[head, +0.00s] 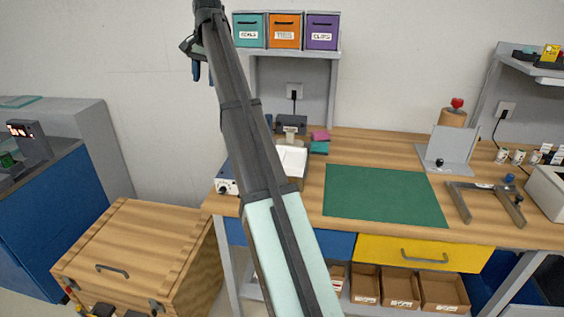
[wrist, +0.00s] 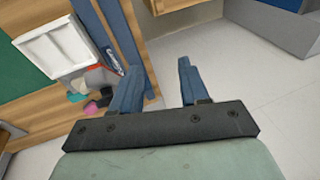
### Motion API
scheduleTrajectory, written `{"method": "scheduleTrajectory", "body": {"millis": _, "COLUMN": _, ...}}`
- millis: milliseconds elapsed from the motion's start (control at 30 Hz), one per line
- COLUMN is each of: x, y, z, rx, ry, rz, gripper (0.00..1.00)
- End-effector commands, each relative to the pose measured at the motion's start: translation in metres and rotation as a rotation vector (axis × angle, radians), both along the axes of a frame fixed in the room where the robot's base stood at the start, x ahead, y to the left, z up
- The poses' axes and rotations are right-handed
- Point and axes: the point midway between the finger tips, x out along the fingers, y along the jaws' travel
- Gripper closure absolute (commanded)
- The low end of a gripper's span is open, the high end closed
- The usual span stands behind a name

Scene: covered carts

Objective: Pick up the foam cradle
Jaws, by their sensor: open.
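I cannot make out a foam cradle in either view. My gripper (head: 203,72) is raised high at the upper left of the head view, in front of the wall. In the wrist view my gripper (wrist: 159,70) shows two blue fingers standing apart with nothing between them. A wooden cart (head: 137,250) with a flat lid and a dark handle stands at the lower left of the head view. The lid is shut, so the cart's inside is hidden.
A wooden workbench (head: 385,147) carries a green mat (head: 384,195), a grey angled frame (head: 487,199) and a white tray (head: 291,160) partly behind my arm. Colored bins (head: 285,30) stand on a shelf above. A blue cabinet (head: 55,215) stands at the left.

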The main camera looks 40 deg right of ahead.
Motion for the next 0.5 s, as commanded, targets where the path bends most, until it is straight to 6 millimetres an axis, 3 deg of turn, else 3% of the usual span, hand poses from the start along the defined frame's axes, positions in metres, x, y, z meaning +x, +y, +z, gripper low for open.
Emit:
{"method": "scheduleTrajectory", "body": {"millis": 33, "x": -0.025, "y": -0.009, "z": -0.016, "rx": 0.002, "ry": -0.012, "rz": -0.023, "gripper": 0.55}}
{"method": "scheduleTrajectory", "body": {"millis": 100, "x": -0.044, "y": -0.021, "z": -0.028, "rx": 0.004, "ry": -0.029, "rz": -0.049, "gripper": 0.55}}
{"method": "scheduleTrajectory", "body": {"millis": 500, "x": -0.112, "y": -0.061, "z": -0.072, "rx": 0.006, "ry": -0.079, "rz": -0.139, "gripper": 0.55}}
